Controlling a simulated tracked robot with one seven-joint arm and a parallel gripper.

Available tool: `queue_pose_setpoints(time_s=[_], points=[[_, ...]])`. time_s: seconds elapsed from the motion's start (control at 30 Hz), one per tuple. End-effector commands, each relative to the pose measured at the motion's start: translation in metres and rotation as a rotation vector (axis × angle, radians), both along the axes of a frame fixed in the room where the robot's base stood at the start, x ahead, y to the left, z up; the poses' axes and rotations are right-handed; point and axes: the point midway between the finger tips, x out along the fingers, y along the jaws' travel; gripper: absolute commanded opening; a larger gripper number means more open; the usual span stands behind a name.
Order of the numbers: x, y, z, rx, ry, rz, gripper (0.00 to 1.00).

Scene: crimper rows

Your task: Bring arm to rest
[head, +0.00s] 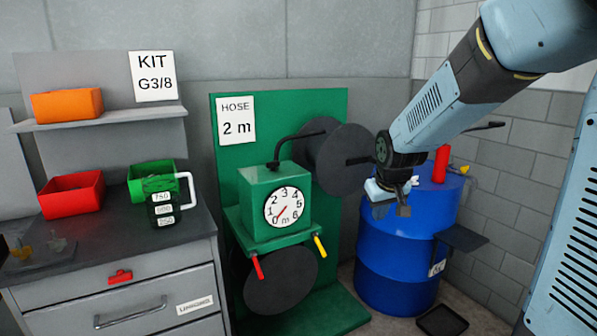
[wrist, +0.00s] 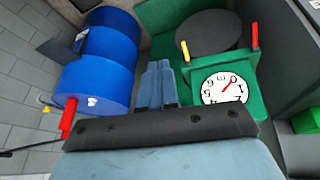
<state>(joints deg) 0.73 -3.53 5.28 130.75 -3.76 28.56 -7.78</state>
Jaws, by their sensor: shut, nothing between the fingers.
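My gripper (head: 388,208) hangs from the end of my blue-grey arm, in front of the blue drum in the head view. Its fingers point downward and are shut with nothing between them. In the wrist view my gripper (wrist: 160,70) shows its fingers side by side, with empty space around their tips. The gripper appears apart from the drum and the green hose machine. My arm reaches in from the upper right of the head view.
The blue drum (head: 400,262) stands at the right with a red handle on top. The green hose machine (head: 262,185) has a dial and dark reels. At left, a grey cabinet (head: 190,262) carries a red bin (head: 70,196), a green bin (head: 150,172) and a jug (head: 163,205).

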Motion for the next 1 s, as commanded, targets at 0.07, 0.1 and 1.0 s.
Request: queue_pose_setpoints(time_s=[0.07, 0.1, 1.0], points=[[-0.019, -0.004, 0.018, 0.004, -0.012, -0.021, 0.00], [-0.028, -0.006, 0.024, 0.007, -0.015, -0.033, 0.00], [-0.233, -0.031, 0.097, 0.114, -0.068, -0.231, 0.00]])
